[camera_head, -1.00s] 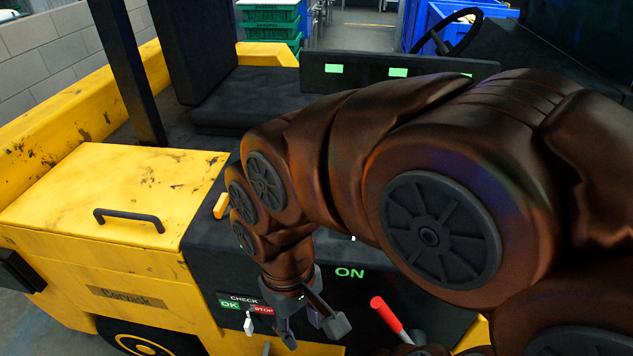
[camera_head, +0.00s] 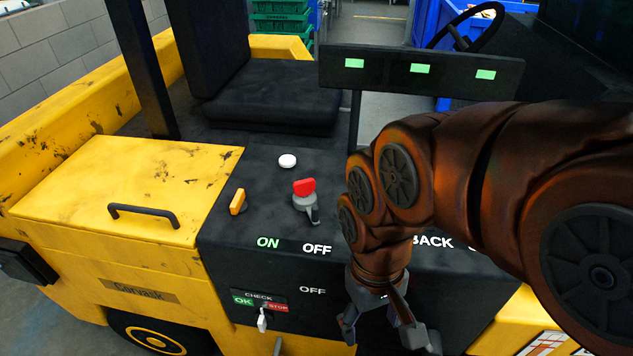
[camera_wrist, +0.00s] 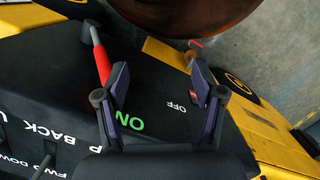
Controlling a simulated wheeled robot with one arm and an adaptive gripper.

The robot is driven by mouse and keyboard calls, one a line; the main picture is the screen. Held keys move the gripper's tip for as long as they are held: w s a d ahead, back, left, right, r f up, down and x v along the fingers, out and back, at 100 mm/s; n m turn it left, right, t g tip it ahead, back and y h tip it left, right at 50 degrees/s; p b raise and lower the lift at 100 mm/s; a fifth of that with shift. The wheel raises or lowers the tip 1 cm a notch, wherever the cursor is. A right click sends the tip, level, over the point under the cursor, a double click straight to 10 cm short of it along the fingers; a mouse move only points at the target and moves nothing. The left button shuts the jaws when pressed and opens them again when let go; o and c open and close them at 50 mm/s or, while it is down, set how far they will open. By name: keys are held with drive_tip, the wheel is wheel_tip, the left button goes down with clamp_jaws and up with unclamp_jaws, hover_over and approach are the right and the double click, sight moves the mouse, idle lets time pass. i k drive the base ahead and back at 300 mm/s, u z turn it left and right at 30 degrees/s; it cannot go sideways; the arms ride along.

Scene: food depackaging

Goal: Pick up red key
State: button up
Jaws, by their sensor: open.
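My gripper (camera_head: 385,338) points down in front of the console's front face. It is lower than the key and to its right, clear of it. In the wrist view its two fingers (camera_wrist: 158,75) are spread apart with nothing between them. A lever with a red grip (camera_wrist: 101,62) is close by the left finger there. I cannot make out the key in the wrist view.
A white button (camera_head: 288,160) and an orange switch (camera_head: 238,201) are near the key. A small white toggle (camera_head: 262,321) sits under the CHECK label. A dark panel with green labels (camera_head: 420,68) stands behind. A yellow cover with a handle (camera_head: 143,212) is at left.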

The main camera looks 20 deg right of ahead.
sight(305, 187)
drive_tip(key=u, duration=0.55)
drive_tip(key=k, duration=1.3)
drive_tip(key=u, duration=1.1)
drive_tip(key=i, duration=1.45)
drive_tip(key=z, duration=0.95)
drive_tip(key=i, duration=0.45)
drive_tip(key=z, duration=0.45)
